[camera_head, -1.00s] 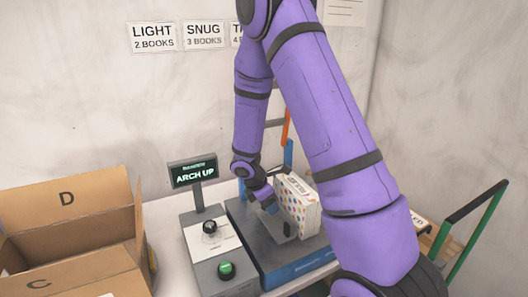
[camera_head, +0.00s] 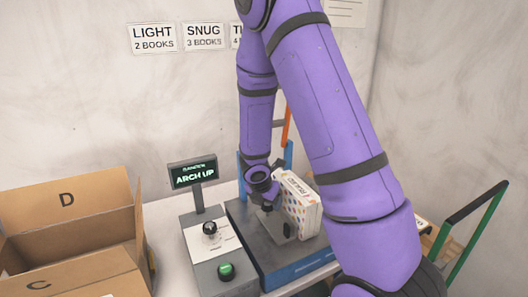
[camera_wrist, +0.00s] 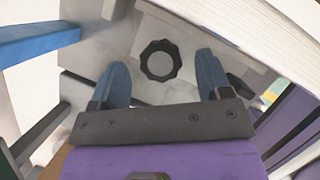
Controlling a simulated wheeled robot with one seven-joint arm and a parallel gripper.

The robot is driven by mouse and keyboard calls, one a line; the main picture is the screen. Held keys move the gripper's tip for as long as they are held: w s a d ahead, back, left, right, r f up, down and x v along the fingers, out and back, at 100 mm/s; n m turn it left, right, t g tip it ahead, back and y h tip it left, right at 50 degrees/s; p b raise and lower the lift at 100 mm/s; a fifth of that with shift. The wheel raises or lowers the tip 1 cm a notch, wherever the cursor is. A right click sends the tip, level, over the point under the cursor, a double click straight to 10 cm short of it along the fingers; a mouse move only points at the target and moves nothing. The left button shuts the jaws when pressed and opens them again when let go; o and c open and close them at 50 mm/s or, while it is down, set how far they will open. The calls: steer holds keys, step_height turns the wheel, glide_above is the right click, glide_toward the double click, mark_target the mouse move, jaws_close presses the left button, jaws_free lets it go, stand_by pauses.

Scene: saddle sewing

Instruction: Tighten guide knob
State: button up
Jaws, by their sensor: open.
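The guide knob (camera_wrist: 159,60) is a black, lobed knob with a grey centre, on a light grey plate in the wrist view. My gripper (camera_wrist: 163,68) is open, with one blue-grey finger to the left of the knob and one to the right, both apart from it in the picture. I cannot tell whether the fingertips are down at the knob's height. In the head view my gripper (camera_head: 267,205) points down over the machine (camera_head: 262,247), beside a spotted book block (camera_head: 302,207). The knob is not clearly visible there.
The pale book block (camera_wrist: 285,30) is close on the right in the wrist view. A blue bar (camera_wrist: 35,42) is on the left. A black dial (camera_head: 210,228), a green button (camera_head: 226,269) and a screen reading "ARCH UP" (camera_head: 194,176) stand left of the machine. Cardboard boxes (camera_head: 70,240) are farther left.

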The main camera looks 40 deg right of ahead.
steer(key=s+a+r+m, duration=0.3)
steer(key=r+m, duration=0.2)
steer(key=r, duration=0.3)
steer(key=s+a+r+m+y, duration=0.1)
steer(key=s+a+r+m, duration=0.2)
steer(key=r+m, duration=0.3)
steer(key=s+a+r+m, duration=0.3)
steer(key=s+r+m, duration=0.2)
steer(key=r, duration=0.5)
steer(key=shift+r+m+g, duration=0.3)
steer(key=shift+r+m, duration=0.1)
steer(key=s+a+r+m+t+y, duration=0.2)
steer(key=s+r+m, duration=0.4)
steer(key=s, duration=0.7)
step_height(320, 180, up, 2)
steer(key=shift+t+y, duration=0.6)
steer(key=shift+t, duration=0.4)
